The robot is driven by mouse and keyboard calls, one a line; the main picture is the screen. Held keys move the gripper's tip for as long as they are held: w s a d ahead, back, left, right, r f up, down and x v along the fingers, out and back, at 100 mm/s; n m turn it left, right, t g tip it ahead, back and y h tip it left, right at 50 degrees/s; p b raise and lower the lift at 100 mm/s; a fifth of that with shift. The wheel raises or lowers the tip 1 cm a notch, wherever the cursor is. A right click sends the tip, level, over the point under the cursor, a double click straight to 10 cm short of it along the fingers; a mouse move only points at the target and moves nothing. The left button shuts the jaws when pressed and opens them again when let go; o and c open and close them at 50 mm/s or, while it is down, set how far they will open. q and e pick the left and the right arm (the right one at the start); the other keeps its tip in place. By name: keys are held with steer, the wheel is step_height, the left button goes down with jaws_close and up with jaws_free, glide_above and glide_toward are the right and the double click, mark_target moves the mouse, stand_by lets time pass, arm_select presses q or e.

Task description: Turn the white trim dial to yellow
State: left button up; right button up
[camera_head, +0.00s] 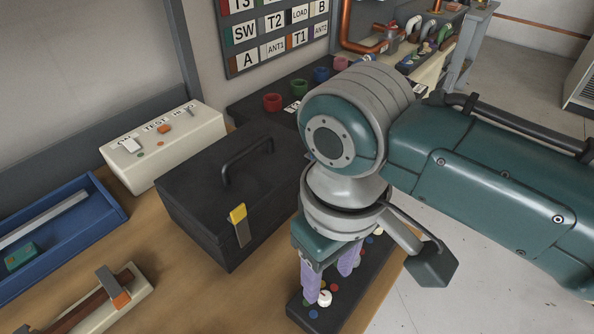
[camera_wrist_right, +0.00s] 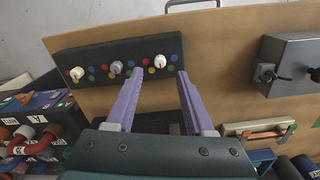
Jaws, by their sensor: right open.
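A black panel (camera_wrist_right: 95,60) carries three knobs, each with small coloured dots around it. The white dial (camera_wrist_right: 160,61) is at the panel's right end in the wrist view. A grey knob (camera_wrist_right: 116,67) is in the middle and a cream knob (camera_wrist_right: 77,73) at the left end. In the head view the white dial (camera_head: 324,298) is at the panel's near end, beside a fingertip. My right gripper (camera_wrist_right: 160,76) is open and points down at it; the dial shows between its fingertips, not gripped. Which dot the dial points to is too small to tell. My left gripper is not in view.
A black toolbox (camera_head: 205,190) with a handle and yellow latch stands left of my right gripper. A cream switch box (camera_head: 165,145), a blue tray (camera_head: 60,235) and a cream fuse holder (camera_head: 105,305) are further left. In the wrist view a grey box (camera_wrist_right: 290,65) stands at the right.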

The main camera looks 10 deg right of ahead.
mark_target(325, 296)
step_height(325, 296, down, 5)
steer(key=shift+f+b, duration=0.1)
steer(key=shift+b, duration=0.45)
jaws_close()
